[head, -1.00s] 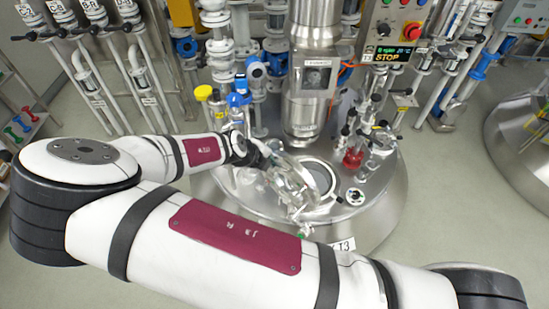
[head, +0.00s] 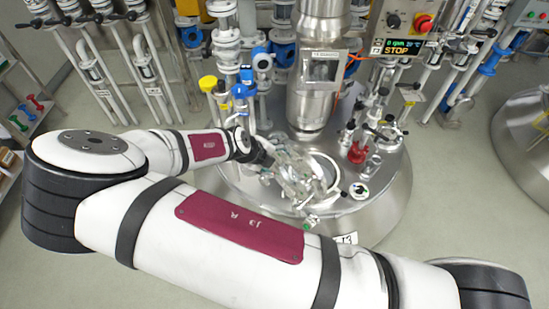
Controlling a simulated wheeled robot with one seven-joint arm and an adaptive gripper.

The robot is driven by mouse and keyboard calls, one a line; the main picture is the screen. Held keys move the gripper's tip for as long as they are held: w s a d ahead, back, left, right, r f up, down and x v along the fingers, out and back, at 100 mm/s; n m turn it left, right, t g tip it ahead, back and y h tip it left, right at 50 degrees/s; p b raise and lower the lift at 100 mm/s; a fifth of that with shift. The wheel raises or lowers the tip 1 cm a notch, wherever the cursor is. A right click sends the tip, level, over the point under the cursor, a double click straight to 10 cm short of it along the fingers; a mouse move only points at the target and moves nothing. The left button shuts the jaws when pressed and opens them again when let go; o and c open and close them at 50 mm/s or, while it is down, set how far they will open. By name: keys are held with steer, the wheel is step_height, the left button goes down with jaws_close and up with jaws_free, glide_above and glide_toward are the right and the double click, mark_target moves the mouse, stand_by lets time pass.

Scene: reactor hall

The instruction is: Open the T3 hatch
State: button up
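The T3 vessel has a round steel top (head: 385,205) in the middle of the head view, with a T3 label (head: 346,239) on its front edge. A round opening or port with a pale rim (head: 331,172) lies on this top. A clear, shiny, glass-like piece (head: 296,178), probably the hatch lid, stands tilted beside the port's left side and partly covers it. My gripper (head: 266,158) is at the left edge of this piece, close to it or touching it. Its fingers are small and partly hidden, so its grip is unclear.
A steel column (head: 318,95) rises behind the port. A red fitting (head: 357,153) and glass fittings stand to its right. A yellow-capped pipe (head: 208,84) and blue valves are at left. A control box (head: 408,28) reads STOP. Open floor lies in front and right.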

steer(key=shift+s+a+f, duration=0.1)
steer(key=shift+s+f, duration=0.1)
steer(key=shift+f, duration=0.05)
steer(key=shift+c, duration=0.4)
steer(key=shift+a+r, duration=0.1)
steer(key=shift+r, duration=0.05)
steer(key=shift+c, duration=0.3)
steer(key=v, duration=1.2)
steer(key=shift+w+d+r, duration=0.15)
steer(key=shift+w+d, duration=0.05)
steer(key=shift+d, duration=0.05)
steer(key=shift+c, duration=1.2)
